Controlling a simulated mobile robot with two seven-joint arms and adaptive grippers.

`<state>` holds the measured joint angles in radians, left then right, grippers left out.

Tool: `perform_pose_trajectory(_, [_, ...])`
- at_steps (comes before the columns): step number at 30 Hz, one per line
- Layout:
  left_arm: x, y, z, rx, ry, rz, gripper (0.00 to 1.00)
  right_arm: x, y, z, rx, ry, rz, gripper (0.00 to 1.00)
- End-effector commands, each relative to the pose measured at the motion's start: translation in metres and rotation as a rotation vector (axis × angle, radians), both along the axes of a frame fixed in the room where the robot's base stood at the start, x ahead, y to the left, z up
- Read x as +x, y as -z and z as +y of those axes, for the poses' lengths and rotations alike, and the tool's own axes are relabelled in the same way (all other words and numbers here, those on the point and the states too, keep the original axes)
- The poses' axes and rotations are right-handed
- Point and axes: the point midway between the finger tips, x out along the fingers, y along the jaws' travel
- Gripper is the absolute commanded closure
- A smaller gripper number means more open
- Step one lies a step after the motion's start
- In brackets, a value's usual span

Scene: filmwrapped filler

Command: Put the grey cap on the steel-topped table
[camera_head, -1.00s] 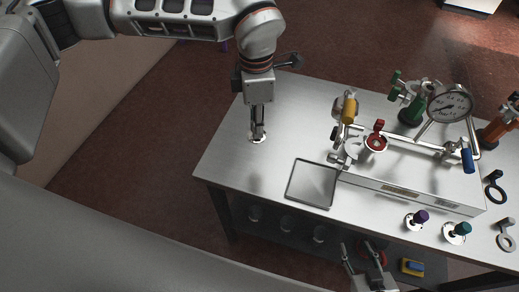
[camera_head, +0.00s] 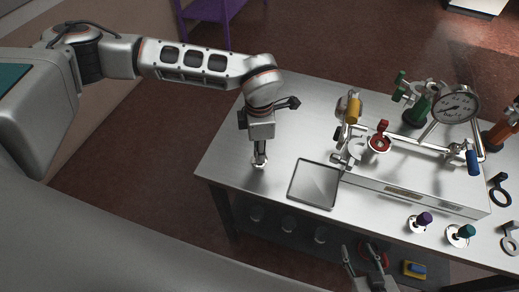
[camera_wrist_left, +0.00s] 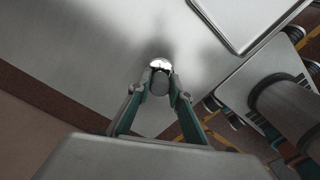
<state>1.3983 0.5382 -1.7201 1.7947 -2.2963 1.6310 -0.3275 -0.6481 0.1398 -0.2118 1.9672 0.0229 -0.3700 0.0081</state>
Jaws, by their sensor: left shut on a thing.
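The grey cap (camera_wrist_left: 159,86) is a small grey cylinder with a shiny metal end, seen between the fingertips in the left wrist view. My left gripper (camera_head: 260,153) is shut on it and points down over the left part of the steel-topped table (camera_head: 225,150). In the head view the cap's pale lower end (camera_head: 259,164) shows just below the fingers, low over the table or at its surface; I cannot tell whether it touches. My right gripper (camera_head: 363,254) is at the bottom of the head view, fingers apart and empty, in front of the table.
A square metal tray (camera_head: 314,185) lies right of the left gripper. A pipe rig with a gauge (camera_head: 456,105) and valves fills the table's right part. Purple (camera_head: 424,219) and teal (camera_head: 467,231) capped pieces stand near the front edge. The table's left part is clear.

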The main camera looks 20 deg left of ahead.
Motion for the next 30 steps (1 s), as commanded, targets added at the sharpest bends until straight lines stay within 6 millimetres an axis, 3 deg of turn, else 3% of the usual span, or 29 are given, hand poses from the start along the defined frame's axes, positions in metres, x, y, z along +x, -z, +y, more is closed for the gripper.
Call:
perform_pose_trajectory(6, [0.0,0.003,0.0,0.0,0.0,0.001,1.0,0.0,0.001,0.0,-0.001,0.0,0.0,0.6])
perform_pose_trajectory(7, [0.0,0.003,0.0,0.0,0.0,0.001,0.78,0.0,0.0,0.0,-0.001,0.0,-0.001,0.6])
perform_pose_trajectory(9, [0.0,0.002,0.0,0.0,0.0,0.0,0.64,0.0,0.0,0.0,-0.001,0.0,-0.001,0.6])
perform_pose_trajectory(22, [0.0,-0.005,0.0,0.0,0.0,-0.001,0.64,0.001,-0.002,-0.001,-0.001,0.001,-0.003,0.6])
perform_pose_trajectory(30, [0.001,-0.052,0.0,-0.001,0.0,-0.005,0.64,0.001,-0.002,0.0,0.001,0.001,-0.002,0.6])
